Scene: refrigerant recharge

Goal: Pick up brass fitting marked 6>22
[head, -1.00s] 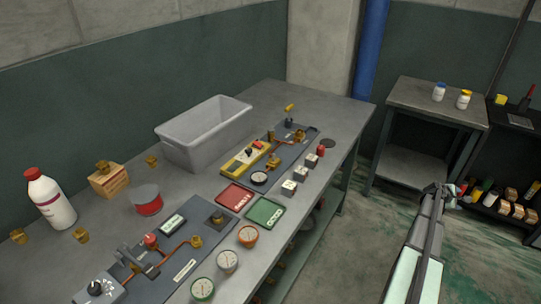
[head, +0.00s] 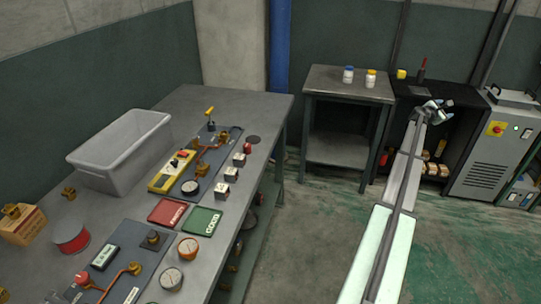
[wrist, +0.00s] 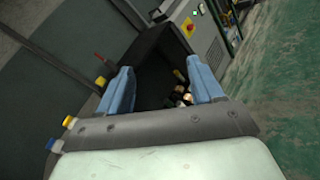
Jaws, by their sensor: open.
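Small brass fittings show on the left of the workbench in the head view. One brass fitting (head: 69,193) stands on the bench near the grey bin, and another brass fitting (head: 12,210) sits on a wooden block (head: 22,228). A further brass piece (head: 3,295) is cut off at the lower left edge. No marking is readable on them, so I cannot tell which is 6>22. My gripper (head: 438,108) is held out to the right, far from the bench. In the wrist view my gripper (wrist: 161,78) is open, with nothing between its blue fingers.
On the workbench (head: 230,100) are a grey bin (head: 125,160), panels with copper tubing, a red tray (head: 167,211), a green tray (head: 203,221), a red-sided tin (head: 71,237) and gauges. A side table (head: 330,85) with two bottles, a dark shelf and a grey cabinet (head: 490,150) stand behind.

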